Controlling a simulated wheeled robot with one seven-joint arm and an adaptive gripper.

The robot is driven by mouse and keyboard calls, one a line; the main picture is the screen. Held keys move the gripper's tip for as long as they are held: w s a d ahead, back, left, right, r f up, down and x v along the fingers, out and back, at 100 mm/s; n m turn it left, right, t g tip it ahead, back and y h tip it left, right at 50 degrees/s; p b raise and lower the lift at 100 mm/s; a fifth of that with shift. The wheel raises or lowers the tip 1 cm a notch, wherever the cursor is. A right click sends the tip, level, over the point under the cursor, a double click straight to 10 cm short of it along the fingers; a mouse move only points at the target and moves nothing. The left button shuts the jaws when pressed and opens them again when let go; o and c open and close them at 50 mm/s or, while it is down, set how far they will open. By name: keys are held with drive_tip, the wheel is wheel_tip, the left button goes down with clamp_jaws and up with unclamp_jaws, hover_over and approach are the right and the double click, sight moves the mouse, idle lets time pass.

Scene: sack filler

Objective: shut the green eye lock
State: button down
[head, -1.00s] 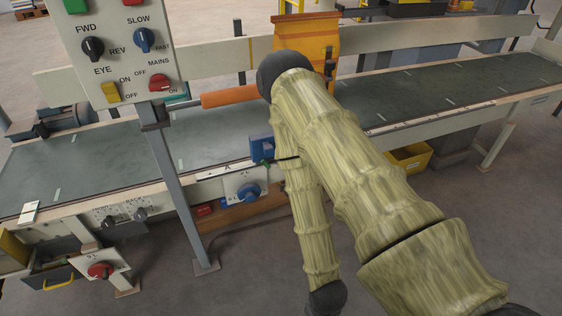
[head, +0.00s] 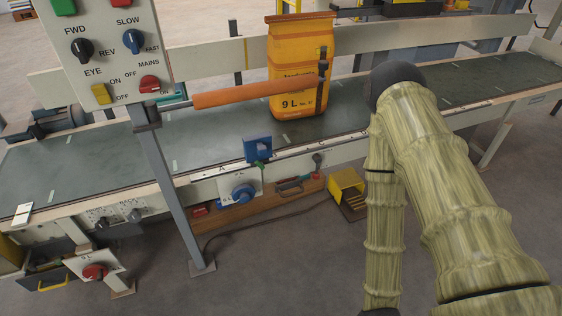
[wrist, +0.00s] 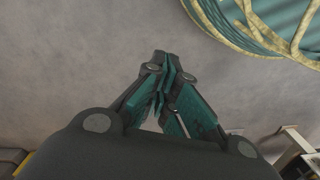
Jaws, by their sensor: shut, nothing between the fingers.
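A blue eye block (head: 257,149) stands on the near rail of the conveyor in the head view. A small green lock lever (head: 259,171) shows just below it, beside the rail; it is too small to tell whether it is open or shut. My gripper (wrist: 164,72) shows in the wrist view, with its teal fingers together and nothing between them. It points at bare grey floor, and neither the eye nor the lock shows there. In the head view my arm is to the right of the eye, clear of it, and the gripper itself is out of sight.
An orange sack (head: 300,65) stands on the conveyor belt (head: 95,160) behind an orange roller (head: 245,94). A blue dial (head: 242,192) sits below the eye. A yellow box (head: 346,187) is on the floor. A grey post (head: 172,190) holds the control panel (head: 104,45) at left.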

drive_tip(key=w+a+r+m+t+y, duration=0.15)
drive_tip(key=w+a, duration=0.25)
drive_tip(key=w, duration=0.4)
drive_tip(key=w+a+r+t+y+b, duration=0.1)
drive_tip(key=w+a+r+t+y, duration=0.15)
drive_tip(key=w+a, duration=0.4)
drive_tip(key=w+a+r+m+t+y, duration=0.1)
drive_tip(key=w+a+r+t, duration=0.15)
drive_tip(key=w, duration=0.65)
drive_tip(key=w+r+m+t+y, duration=0.3)
drive_tip(key=w+r+t, duration=0.5)
drive_tip(key=w+r, duration=1.1)
drive_tip(key=shift+w+a+r+b, duration=0.2)
drive_tip(key=shift+w+a+b, duration=0.2)
drive_tip(key=shift+w+a, duration=0.1)
